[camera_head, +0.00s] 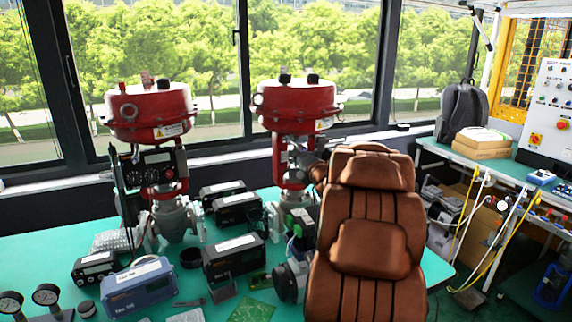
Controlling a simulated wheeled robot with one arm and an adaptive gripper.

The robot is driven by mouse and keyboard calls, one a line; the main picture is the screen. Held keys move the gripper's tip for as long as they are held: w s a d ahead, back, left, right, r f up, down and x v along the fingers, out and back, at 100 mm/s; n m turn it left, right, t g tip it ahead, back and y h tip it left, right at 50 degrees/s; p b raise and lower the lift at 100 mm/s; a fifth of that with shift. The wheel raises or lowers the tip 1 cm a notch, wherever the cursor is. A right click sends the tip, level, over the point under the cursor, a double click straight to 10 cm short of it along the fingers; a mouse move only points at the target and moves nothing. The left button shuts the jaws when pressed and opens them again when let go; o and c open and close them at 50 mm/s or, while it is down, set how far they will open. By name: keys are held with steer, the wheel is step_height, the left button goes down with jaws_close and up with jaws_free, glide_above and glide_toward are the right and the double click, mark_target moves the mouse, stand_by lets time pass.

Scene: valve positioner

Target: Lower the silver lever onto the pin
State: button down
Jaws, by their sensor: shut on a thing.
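The right valve has a red actuator (296,105) on top and a red yoke (279,165) below it. My gripper (299,154) shows only as a small grey shape beside the upper right of this yoke. It is shut at the yoke, where the silver lever would sit. The lever and the pin are too small and too covered to make out, and I cannot tell whether they touch. The lower part of the right valve is partly hidden.
A second red valve (150,112) stands to the left. Grey and black positioner boxes (234,257), a blue box (139,285) and gauges (46,295) crowd the green table (40,255). A large brown padded form (368,240) hides the table's right front.

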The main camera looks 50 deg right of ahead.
stand_by(0.3)
steer(key=c, duration=1.2)
jaws_free()
steer(key=shift+s, duration=0.15)
steer(key=v, duration=1.2)
